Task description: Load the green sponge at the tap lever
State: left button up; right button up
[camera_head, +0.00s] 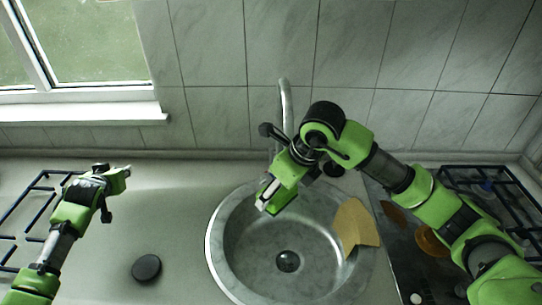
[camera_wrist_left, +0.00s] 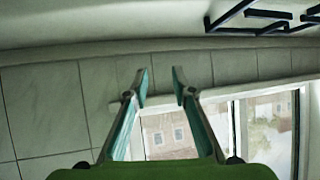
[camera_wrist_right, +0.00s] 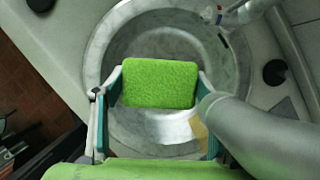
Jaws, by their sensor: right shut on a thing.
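The bright green sponge (camera_wrist_right: 160,84) is between the two fingers of my right gripper (camera_wrist_right: 160,92) in the right wrist view, held above the sink bowl. In the head view my right gripper (camera_head: 268,203) is over the back left part of the round metal sink (camera_head: 222,268); the sponge is hard to tell from the green gripper there. The metal tap (camera_head: 286,98) rises behind the sink; my right arm hides its lower part and I cannot make out the lever. My left gripper (camera_wrist_left: 160,82) is open and empty, over the counter at left (camera_head: 122,174).
A tan flat piece (camera_head: 355,226) leans at the sink's right side. A black round stopper (camera_head: 146,268) lies on the counter left of the sink. Hob grates (camera_head: 35,200) stand at far left and far right. The tiled wall and window sill (camera_head: 80,112) bound the back.

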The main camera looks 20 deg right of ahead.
pick_arm(q)
jog(key=s+d+r+m+h, duration=0.1)
jog(key=s+d+m+h, duration=0.15)
jog(key=d, duration=0.75)
jog(key=s+d+r+m+h, duration=0.1)
jog(key=d+m+h, duration=0.15)
jog(key=d, duration=0.65)
jog(key=m+g+h, duration=0.3)
jog(key=m+h, duration=0.1)
jog(key=h, duration=0.1)
send_near(271, 156)
jog(key=shift+x, duration=5.3)
jog(key=shift+w+a, duration=0.1)
jog(key=shift+f, duration=0.1)
grip_shut()
